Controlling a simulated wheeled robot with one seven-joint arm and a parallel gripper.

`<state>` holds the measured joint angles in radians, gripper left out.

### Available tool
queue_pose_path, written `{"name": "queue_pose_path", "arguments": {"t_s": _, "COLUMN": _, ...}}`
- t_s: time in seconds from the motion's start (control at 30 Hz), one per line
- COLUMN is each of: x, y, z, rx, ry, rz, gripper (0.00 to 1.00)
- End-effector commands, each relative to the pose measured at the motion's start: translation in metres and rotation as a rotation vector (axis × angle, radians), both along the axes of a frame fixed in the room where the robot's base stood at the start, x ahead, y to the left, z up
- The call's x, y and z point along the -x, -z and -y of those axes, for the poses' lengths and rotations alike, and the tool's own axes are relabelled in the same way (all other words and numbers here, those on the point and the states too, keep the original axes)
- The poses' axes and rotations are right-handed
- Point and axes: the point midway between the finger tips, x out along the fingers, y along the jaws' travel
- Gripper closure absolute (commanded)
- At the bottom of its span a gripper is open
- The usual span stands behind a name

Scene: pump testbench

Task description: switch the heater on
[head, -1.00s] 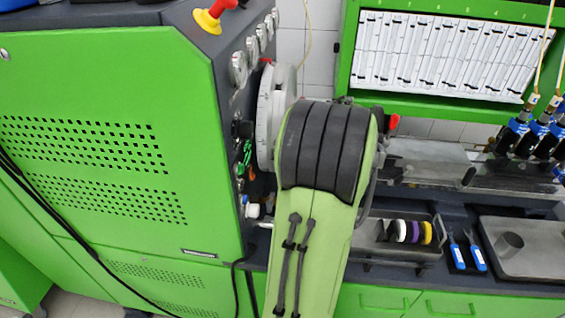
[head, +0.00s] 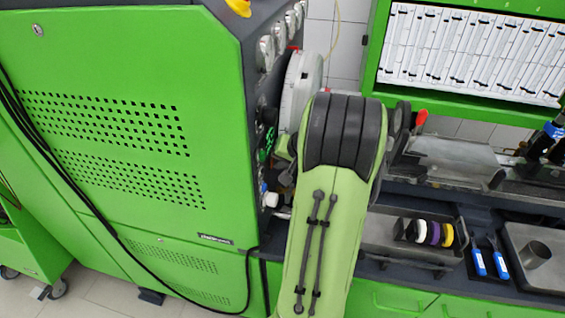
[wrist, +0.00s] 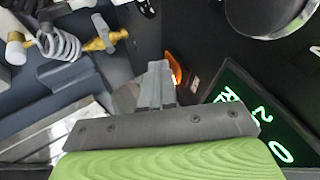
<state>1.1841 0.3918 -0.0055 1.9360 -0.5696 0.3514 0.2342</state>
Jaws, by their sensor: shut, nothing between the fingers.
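A small switch (wrist: 175,72) glows orange on the dark panel in the wrist view, just beyond and beside my fingertips. Its lettering is too small to read, so I cannot tell for sure that it is the heater's. My gripper (wrist: 157,80) is shut and empty, with its fingertips close to the switch and partly covering it. I cannot tell whether they touch. A black display (wrist: 245,115) with green digits lies right of the fingers. In the head view my arm hides the gripper and the switch.
The green cabinet (head: 130,120) fills the left of the head view. A round grey disc (head: 300,90) stands beside its instrument side. A tray with coloured rings (head: 425,233) and blue-handled tools (head: 490,262) lie on the bench. A coiled hose (wrist: 62,45) hangs near my gripper.

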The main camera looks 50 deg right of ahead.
Motion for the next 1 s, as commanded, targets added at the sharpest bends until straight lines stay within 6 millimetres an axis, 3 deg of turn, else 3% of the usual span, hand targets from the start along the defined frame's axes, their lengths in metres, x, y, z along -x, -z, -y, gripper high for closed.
{"name": "queue_pose_path", "arguments": {"t_s": 0.57, "x": -0.003, "y": -0.019, "z": -0.002, "rx": 0.006, "ry": -0.009, "rz": 0.002, "gripper": 1.00}}
{"name": "queue_pose_path", "arguments": {"t_s": 1.0, "x": -0.004, "y": -0.021, "z": -0.002, "rx": 0.004, "ry": -0.010, "rz": -0.001, "gripper": 1.00}}
